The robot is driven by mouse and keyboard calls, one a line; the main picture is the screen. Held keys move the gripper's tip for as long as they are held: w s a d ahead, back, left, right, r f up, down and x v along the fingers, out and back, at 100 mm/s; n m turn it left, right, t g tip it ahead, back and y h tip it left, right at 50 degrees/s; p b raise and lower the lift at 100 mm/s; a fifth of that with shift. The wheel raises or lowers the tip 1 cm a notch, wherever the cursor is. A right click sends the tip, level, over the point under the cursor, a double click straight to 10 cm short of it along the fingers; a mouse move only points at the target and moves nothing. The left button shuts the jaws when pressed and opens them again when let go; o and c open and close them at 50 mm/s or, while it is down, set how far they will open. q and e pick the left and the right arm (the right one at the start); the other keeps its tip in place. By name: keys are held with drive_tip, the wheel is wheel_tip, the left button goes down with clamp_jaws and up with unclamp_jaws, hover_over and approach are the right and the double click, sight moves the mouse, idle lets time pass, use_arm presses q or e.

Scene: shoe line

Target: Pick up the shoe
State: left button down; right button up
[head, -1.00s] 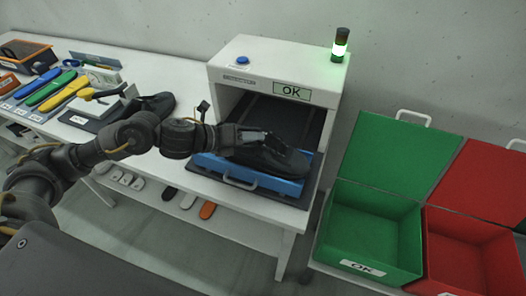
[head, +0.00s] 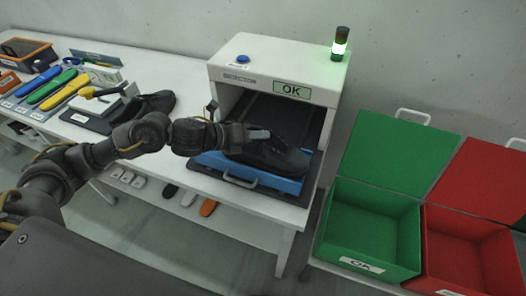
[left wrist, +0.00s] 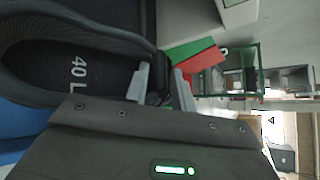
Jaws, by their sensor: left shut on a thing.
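A black shoe (head: 275,160) lies on the blue tray (head: 210,162) at the mouth of the white inspection machine. My left gripper (head: 262,135) is at the shoe's opening and shut on its edge. In the left wrist view the shoe (left wrist: 90,40) fills the upper left, with "40 L" on its insole. There the two grey fingers (left wrist: 162,88) stand at the shoe's rim. I cannot tell whether the shoe is clear of the tray. My right gripper is not in view.
The white machine (head: 280,60) shows an OK sign and a lit green lamp (head: 339,46). An open green bin (head: 372,220) marked OK and an open red bin (head: 470,245) stand to the right. Another black shoe (head: 153,104) and several coloured tools lie on the table to the left.

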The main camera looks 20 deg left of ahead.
use_arm(q)
drive_tip(key=shift+r, duration=0.15)
drive_tip(key=shift+r, duration=0.25)
wheel_tip(320, 180, up, 2)
drive_tip(key=shift+w+r+b, duration=0.1)
drive_tip(key=shift+r+b, duration=0.1)
drive_tip(key=shift+b, duration=0.2)
drive_tip(key=s+d+r+p, duration=0.8)
drive_tip(key=s+r+p, duration=0.2)
drive_tip(key=s+p, duration=0.1)
drive_tip(key=shift+s+p, duration=0.35)
drive_tip(key=shift+p, duration=0.45)
drive_tip(key=shift+f, duration=0.1)
